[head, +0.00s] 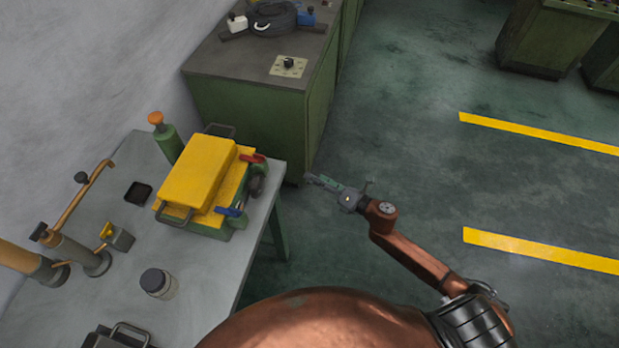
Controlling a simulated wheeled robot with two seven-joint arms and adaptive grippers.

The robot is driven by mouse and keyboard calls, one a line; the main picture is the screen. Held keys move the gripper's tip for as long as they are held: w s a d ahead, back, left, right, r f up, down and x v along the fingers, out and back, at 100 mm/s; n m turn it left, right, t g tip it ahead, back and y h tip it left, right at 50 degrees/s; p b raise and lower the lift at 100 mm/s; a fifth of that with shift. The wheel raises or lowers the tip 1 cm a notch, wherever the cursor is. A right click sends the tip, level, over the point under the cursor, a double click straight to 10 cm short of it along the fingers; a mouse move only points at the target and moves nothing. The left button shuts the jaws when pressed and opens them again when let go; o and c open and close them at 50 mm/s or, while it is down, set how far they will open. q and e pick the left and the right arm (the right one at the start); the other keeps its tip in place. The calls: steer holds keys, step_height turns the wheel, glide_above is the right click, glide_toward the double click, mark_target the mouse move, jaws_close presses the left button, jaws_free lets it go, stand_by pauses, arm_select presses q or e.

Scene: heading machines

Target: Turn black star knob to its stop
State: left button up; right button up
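A small black knob (289,62) stands on a pale square plate (276,68) with dark marks, on the dark top of the green cabinet (250,120). Its lobes are too small to make out, so I cannot tell its turned position. My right gripper (315,181) reaches in from the lower right, over the floor to the right of the workbench. It is well below the knob in the picture and apart from it, and nothing shows in it. Its fingers are too small to tell open from shut. My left gripper is out of view.
A grey workbench (205,290) at left holds a yellow block (198,170), a green bottle (166,140), a jar (158,283) and copper pipes (78,205). A coiled black cable (283,18) lies behind the knob. The green floor (400,120) right of the cabinet is clear.

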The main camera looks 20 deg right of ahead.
steer(key=s+d+f+m+h+p, duration=0.1)
steer(key=d+f+m+h+p, duration=0.1)
steer(key=d+f+m, duration=0.4)
steer(key=shift+d+f+g+h, duration=0.3)
steer(key=shift+d+f+h, duration=0.25)
steer(key=shift+f, duration=0.65)
steer(key=shift+a, duration=0.15)
